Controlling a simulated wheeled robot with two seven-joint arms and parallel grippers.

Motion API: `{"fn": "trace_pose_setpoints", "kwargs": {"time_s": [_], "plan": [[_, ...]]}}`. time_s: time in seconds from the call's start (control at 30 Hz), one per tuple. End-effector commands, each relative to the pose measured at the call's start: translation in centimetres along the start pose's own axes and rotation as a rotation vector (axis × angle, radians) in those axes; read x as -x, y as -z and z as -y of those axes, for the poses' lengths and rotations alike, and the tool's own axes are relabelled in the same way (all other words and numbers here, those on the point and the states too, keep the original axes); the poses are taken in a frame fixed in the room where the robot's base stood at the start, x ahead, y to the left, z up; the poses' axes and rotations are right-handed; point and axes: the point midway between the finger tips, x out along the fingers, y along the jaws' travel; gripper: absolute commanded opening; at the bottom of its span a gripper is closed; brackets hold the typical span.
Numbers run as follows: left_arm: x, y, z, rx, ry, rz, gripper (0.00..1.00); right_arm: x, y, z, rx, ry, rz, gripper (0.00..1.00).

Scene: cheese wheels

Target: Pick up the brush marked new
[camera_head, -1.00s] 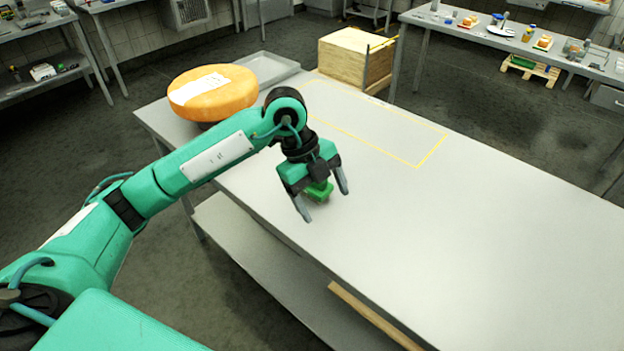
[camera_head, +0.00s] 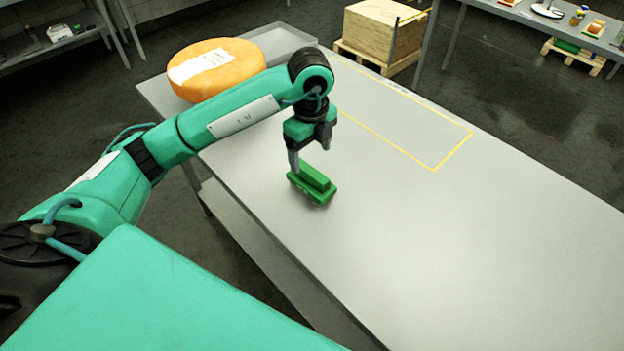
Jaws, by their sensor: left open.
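A green brush (camera_head: 312,186) lies on the grey table toward its left edge, with a raised green block along its top. No marking is readable on it. My left gripper (camera_head: 309,164) points down just above and behind the brush. Its jaws are open. One finger shows at the brush's left end and the other is largely hidden behind the wrist. I cannot tell whether a finger touches the brush. My right gripper is not in view.
An orange cheese wheel (camera_head: 216,68) with a white label stands at the table's far left, by a grey tray (camera_head: 280,42). A yellow outlined area (camera_head: 400,125) and the near right of the tabletop are clear. A wooden crate (camera_head: 382,32) stands beyond.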

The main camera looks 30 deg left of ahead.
Motion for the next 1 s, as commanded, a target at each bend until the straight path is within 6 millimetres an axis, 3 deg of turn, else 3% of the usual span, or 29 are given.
{"fn": "trace_pose_setpoints", "kwargs": {"time_s": [0.13,0.4,0.7,0.97,1.0], "plan": [[-2.4,0.0,0.0,0.001,-0.001,-0.001,0.78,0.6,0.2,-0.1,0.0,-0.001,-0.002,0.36],[-4.3,0.1,-0.1,-0.001,-0.001,0.0,0.78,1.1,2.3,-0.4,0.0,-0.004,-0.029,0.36],[-8.4,0.3,-0.3,-0.001,-0.001,-0.001,0.78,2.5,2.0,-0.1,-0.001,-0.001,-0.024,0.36],[-8.8,0.3,-0.2,-0.002,0.002,0.0,0.78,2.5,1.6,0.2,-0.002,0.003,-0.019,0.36],[-8.8,0.3,-0.2,-0.002,0.002,0.0,0.74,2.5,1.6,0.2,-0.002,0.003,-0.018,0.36]]}}
